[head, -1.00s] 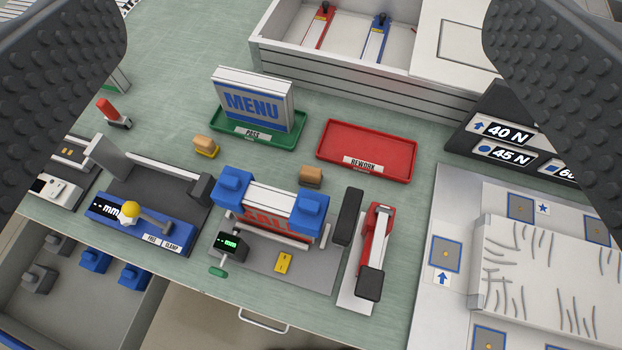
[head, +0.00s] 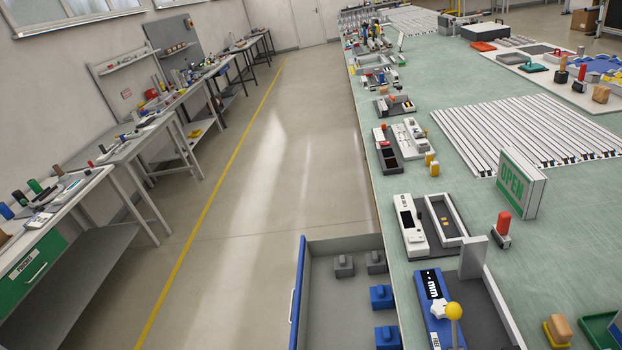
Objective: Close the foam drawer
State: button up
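An open drawer (head: 331,312) juts out to the left from under the long green-topped bench in the head view. It has grey walls and floor and a blue front panel (head: 298,292) with a light handle on its outer side. Blue blocks (head: 381,297) and grey blocks (head: 343,267) sit inside it. Its near end is cut off by the bottom edge of the picture. I see no label on it that says foam. My gripper is not in this view.
The aisle floor (head: 250,190) left of the drawer is clear. A blue measuring fixture (head: 437,312) and an OPEN sign (head: 521,183) stand on the green bench top (head: 440,190). Another bench at the left has a shut green drawer (head: 35,265).

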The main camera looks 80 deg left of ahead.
aim_at(329, 312)
jog(key=u, duration=0.6)
jog(key=k, duration=0.75)
jog(key=u, duration=0.85)
jog(key=k, duration=0.55)
jog(key=u, duration=0.25)
jog(key=i, duration=0.5)
jog(key=u, duration=0.15)
jog(key=k, duration=0.55)
jog(key=u, duration=0.5)
jog(key=i, duration=1.4)
jog(key=z, duration=0.6)
